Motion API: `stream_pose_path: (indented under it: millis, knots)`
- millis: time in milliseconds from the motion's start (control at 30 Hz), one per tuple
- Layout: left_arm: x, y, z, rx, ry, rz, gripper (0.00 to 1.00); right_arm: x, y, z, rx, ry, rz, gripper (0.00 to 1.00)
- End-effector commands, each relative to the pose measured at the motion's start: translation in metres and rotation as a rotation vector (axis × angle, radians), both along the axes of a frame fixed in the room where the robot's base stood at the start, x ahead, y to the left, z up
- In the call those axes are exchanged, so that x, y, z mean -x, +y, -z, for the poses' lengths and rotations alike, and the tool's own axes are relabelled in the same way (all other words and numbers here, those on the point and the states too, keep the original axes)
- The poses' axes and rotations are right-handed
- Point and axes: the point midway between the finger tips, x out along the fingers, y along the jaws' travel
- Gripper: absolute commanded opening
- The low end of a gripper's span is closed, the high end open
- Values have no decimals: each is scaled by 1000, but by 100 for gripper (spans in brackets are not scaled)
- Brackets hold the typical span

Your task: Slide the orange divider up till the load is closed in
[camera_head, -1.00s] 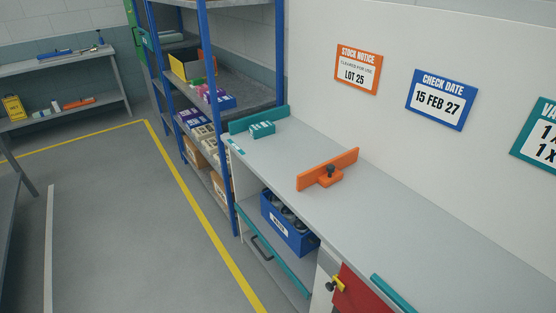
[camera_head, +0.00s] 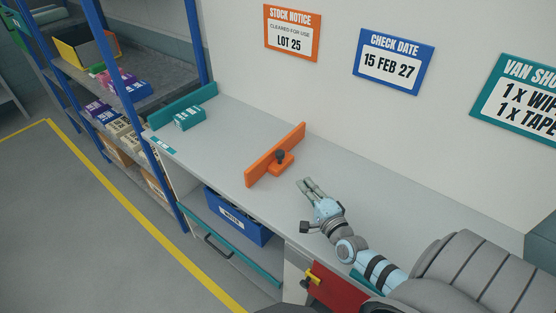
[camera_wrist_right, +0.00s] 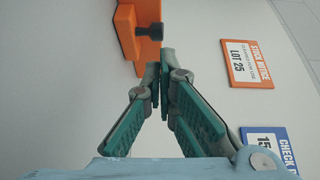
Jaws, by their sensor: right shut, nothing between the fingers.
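The orange divider (camera_head: 274,158) stands upright across the pale worktop (camera_head: 225,135), with a dark knob (camera_head: 280,155) on its orange foot. The load, a small teal box with white marks (camera_head: 189,117), sits at the worktop's far left end beside a teal end board (camera_head: 183,104). There is a wide gap between box and divider. My right gripper (camera_head: 308,186) is shut and empty, above the worktop on the near right side of the divider, apart from it. In the right wrist view the fingertips (camera_wrist_right: 160,70) point towards the divider (camera_wrist_right: 148,35) and knob (camera_wrist_right: 150,31).
A blue bin (camera_head: 238,216) sits on the shelf below the worktop. A red panel with a yellow catch (camera_head: 314,276) is at the front. The wall behind carries several signs, including an orange stock notice (camera_head: 292,32). A blue-post rack (camera_head: 122,70) stands at the left.

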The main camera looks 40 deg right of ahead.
Motion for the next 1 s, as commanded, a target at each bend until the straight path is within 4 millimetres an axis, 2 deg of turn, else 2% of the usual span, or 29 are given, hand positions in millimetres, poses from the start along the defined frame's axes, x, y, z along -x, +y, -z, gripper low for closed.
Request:
stream_pose_path:
  millis: [300,500,700,1000]
  knots:
    - [3,0,27,0,5,0,0,-72,-8,7,-1,-4,-8,0]
    - [2,0,45,0,3,0,0,-106,-15,9,-1,-2,-6,0]
    - [1,0,51,0,2,0,0,-119,-18,8,-1,0,-6,0]
    - [1,0,49,0,2,0,0,-120,-21,5,-1,0,-5,0]
